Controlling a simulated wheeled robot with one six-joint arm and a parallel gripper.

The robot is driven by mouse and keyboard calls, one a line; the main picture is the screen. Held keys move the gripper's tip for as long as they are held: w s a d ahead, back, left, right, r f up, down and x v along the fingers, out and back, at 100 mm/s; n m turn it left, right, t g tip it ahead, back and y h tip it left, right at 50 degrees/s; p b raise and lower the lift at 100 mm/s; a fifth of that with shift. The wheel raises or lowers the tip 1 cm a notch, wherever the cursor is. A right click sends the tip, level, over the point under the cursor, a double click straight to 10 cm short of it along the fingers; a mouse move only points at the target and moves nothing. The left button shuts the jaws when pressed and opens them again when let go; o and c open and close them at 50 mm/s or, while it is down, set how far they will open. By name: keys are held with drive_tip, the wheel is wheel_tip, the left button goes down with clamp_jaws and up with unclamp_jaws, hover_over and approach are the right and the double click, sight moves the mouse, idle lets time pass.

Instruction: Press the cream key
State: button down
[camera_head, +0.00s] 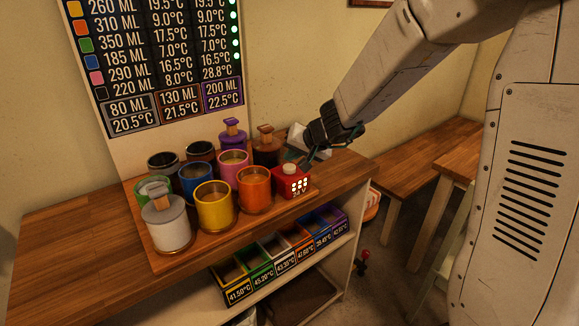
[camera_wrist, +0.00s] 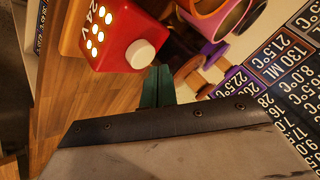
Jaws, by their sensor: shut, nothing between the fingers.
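The cream key (camera_head: 290,169) is a round knob on top of a small red box (camera_head: 291,183) with lit yellow dots. The box stands at the right end of a wooden board. In the wrist view the cream key (camera_wrist: 140,53) sticks out from the red box (camera_wrist: 112,35), which is marked 24V. My gripper (camera_head: 309,161) is shut and empty, just right of the key and close to it. In the wrist view its greenish fingers (camera_wrist: 157,86) are together beside the key. They look apart from it, but I cannot tell the exact gap.
Several coloured cups, including an orange one (camera_head: 254,189) and a yellow one (camera_head: 215,207), crowd the board left of the red box. A purple stamp-like piece (camera_head: 233,133) and a brown one (camera_head: 266,145) stand behind. A number board (camera_head: 160,60) rises at the back.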

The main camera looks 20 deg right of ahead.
sight(292, 168)
drive_tip(key=shift+f, duration=0.15)
drive_tip(key=shift+f, duration=0.3)
drive_tip(key=shift+f, duration=0.5)
idle(0.7)
drive_tip(key=shift+r, duration=0.95)
drive_tip(key=shift+r, duration=2.5)
